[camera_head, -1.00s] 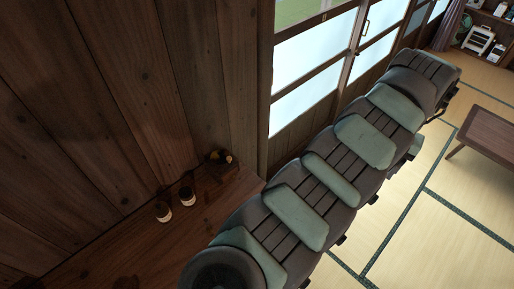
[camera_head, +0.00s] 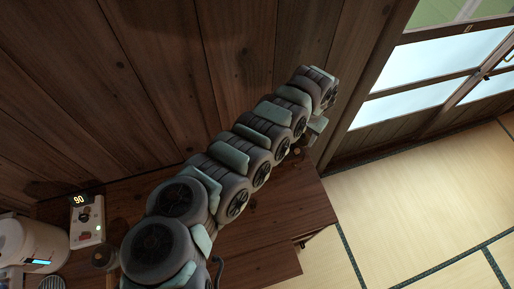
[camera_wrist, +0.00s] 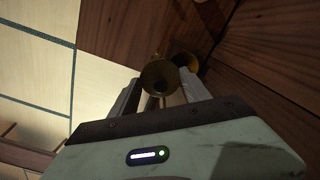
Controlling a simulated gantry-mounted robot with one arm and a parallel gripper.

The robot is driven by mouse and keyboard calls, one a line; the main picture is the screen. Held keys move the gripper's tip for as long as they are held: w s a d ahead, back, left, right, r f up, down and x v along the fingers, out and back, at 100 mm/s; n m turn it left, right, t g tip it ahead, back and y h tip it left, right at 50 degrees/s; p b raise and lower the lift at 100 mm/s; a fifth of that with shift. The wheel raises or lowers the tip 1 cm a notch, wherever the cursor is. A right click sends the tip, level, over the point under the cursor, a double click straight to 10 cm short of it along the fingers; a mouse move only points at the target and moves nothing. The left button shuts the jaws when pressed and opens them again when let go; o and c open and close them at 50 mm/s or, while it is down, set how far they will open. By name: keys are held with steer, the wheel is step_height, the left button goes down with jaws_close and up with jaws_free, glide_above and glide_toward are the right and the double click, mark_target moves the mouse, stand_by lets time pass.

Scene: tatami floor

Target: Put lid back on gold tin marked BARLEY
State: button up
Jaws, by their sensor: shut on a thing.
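I cannot tell whether the two touch, and no BARLEY marking is readable. In the head view my gripper (camera_head: 312,135) is small and dark near the far right end of the wooden counter, and the held piece is not clear there.
The wooden counter (camera_head: 265,235) runs along the plank wall (camera_head: 150,90). A white device showing 90 (camera_head: 87,220) and a white appliance (camera_head: 35,245) stand at its left. My arm covers much of the counter. Open tatami floor (camera_head: 420,190) lies to the right.

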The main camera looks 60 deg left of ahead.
steer(key=s+a+f+n+p, duration=0.15)
steer(key=s+a+f, duration=0.3)
steer(key=s, duration=0.55)
steer(key=s+a+f+n+p, duration=0.1)
steer(key=s+a+f+p, duration=0.25)
steer(key=s+f, duration=0.4)
steer(key=f+b, duration=0.1)
steer(key=b, duration=0.1)
steer(key=s+f+b, duration=0.1)
steer(key=f+b, duration=0.1)
steer(key=s+f+b, duration=0.1)
steer(key=b, duration=0.1)
steer(key=shift+a+f, duration=0.3)
steer(key=shift+s+r+p, duration=0.1)
steer(key=shift+s+p, duration=0.05)
steer(key=shift+p, duration=0.6)
steer(key=shift+f+p, duration=0.2)
steer(key=shift+p, duration=0.25)
stand_by(1.7)
steer(key=o, duration=1.4)
steer(key=shift+o, duration=0.5)
